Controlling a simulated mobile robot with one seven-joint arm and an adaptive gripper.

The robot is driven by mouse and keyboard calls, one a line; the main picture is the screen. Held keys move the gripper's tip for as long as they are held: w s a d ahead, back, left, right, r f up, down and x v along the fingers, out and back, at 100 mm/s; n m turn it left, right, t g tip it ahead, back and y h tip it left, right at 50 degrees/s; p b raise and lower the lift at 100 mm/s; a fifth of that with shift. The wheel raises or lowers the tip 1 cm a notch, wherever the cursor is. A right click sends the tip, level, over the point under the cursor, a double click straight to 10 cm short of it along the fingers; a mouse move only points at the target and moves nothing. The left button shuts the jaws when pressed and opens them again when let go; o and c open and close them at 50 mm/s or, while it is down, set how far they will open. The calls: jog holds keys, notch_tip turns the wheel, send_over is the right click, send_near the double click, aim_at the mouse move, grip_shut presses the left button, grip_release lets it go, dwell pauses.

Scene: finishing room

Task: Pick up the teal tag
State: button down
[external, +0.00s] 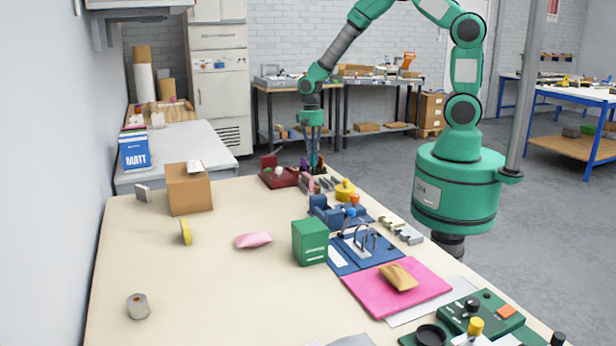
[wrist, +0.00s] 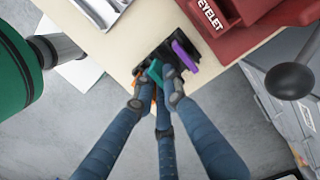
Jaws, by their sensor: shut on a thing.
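The teal tag (wrist: 155,71) shows in the wrist view at the tips of my gripper (wrist: 157,102), by a black holder (wrist: 174,62). My blue fingers are closed in around the tag and partly hide it. A purple tag (wrist: 186,54) stands in the holder just right of the teal one. In the external view my gripper (external: 314,166) points down at the far edge of the bench, and the teal tag cannot be made out there. I cannot tell whether the tag is still seated in the holder.
A dark red EYELET press (wrist: 245,22) stands close to the right of the holder. In the external view a yellow-topped item (external: 344,190) and blue fixture (external: 332,212) sit nearer.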

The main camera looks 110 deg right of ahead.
notch_tip(320, 180, up, 8)
jog(key=p, duration=0.1)
dwell(0.4)
